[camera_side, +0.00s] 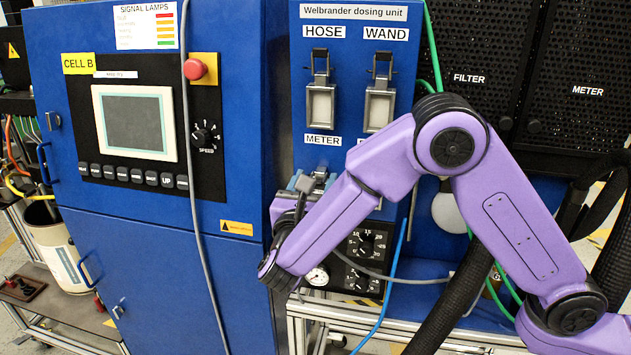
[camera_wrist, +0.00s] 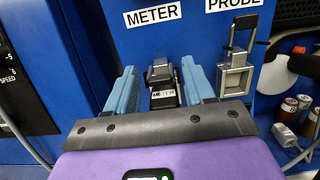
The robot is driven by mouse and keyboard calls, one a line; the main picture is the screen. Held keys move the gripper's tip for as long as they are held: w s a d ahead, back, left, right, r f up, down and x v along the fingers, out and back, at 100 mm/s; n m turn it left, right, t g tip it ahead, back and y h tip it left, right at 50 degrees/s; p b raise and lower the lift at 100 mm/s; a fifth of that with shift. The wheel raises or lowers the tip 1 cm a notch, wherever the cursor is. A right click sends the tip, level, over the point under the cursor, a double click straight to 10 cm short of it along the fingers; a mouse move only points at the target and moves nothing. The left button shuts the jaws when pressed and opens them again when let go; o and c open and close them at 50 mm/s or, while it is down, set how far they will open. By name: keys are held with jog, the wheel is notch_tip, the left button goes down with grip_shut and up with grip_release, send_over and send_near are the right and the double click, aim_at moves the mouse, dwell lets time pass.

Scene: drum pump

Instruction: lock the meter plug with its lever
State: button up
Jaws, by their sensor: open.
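The METER socket is marked by a white label in the wrist view (camera_wrist: 153,16). Below that label a dark plug (camera_wrist: 162,98) with a small pale tag sits against the blue panel. A small grey metal part shows at its top; I cannot tell whether this is the lever or how it stands. My gripper (camera_wrist: 158,68) is open, with one light-blue finger on each side of the plug and gaps visible between. In the side view my gripper (camera_side: 305,184) is at the panel below the METER label (camera_side: 323,140), and my arm hides most of the plug.
The PROBE socket (camera_wrist: 235,74) stands close to the right finger, its wire lever raised. The HOSE socket (camera_side: 320,105) and WAND socket (camera_side: 380,108) are above. A dial panel (camera_side: 362,245) and loose cables lie below. Batteries (camera_wrist: 290,105) and a white adapter (camera_wrist: 284,135) are at right.

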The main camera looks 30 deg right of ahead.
jog(key=v, duration=1.6)
jog(key=shift+s+a, duration=0.25)
jog(key=s+d+f+m+g+y, duration=0.1)
jog(key=s+d+m+g+y, duration=0.2)
jog(key=d, duration=0.6)
jog(key=s+d+f+m+g+y, duration=0.1)
jog(key=d+f+m+g+y, duration=0.3)
jog(key=d, duration=0.6)
jog(key=s+d+m+g+y, duration=0.3)
jog(key=s+d, duration=0.1)
jog(key=s, duration=0.4)
jog(key=s+d+m+g+y, duration=0.3)
jog(key=s+d+m+y, duration=0.1)
jog(key=s, duration=0.5)
jog(key=shift+d+f, duration=0.25)
jog(key=shift+d, duration=0.5)
